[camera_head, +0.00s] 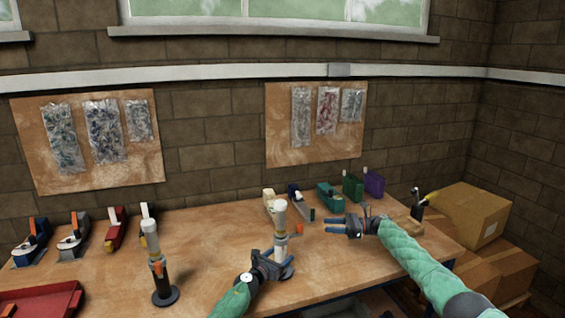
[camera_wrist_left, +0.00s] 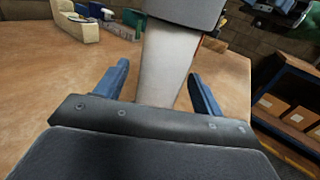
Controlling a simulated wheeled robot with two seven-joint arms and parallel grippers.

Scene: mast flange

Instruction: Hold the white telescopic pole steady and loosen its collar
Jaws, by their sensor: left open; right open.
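The white telescopic pole (camera_head: 280,249) stands upright on the workbench, with a paler top section and a grey collar (camera_head: 281,234) around its middle. My left gripper (camera_head: 277,264) is low at the pole, below the collar. In the left wrist view the white pole (camera_wrist_left: 165,65) passes between its two blue fingers, with visible gaps on both sides, so the gripper is open. The dark collar (camera_wrist_left: 185,8) shows above the fingers there. My right gripper (camera_head: 345,228) is open and empty, to the right of the pole, with its fingers pointing left. The pole's foot is partly hidden by my left gripper.
A second pole (camera_head: 161,279) with a black lower tube and orange clamp stands to the left. A red tray (camera_head: 40,300) is at the front left. Several tools line the bench's back. Cardboard boxes (camera_head: 468,213) are at the right. Bench between the poles is clear.

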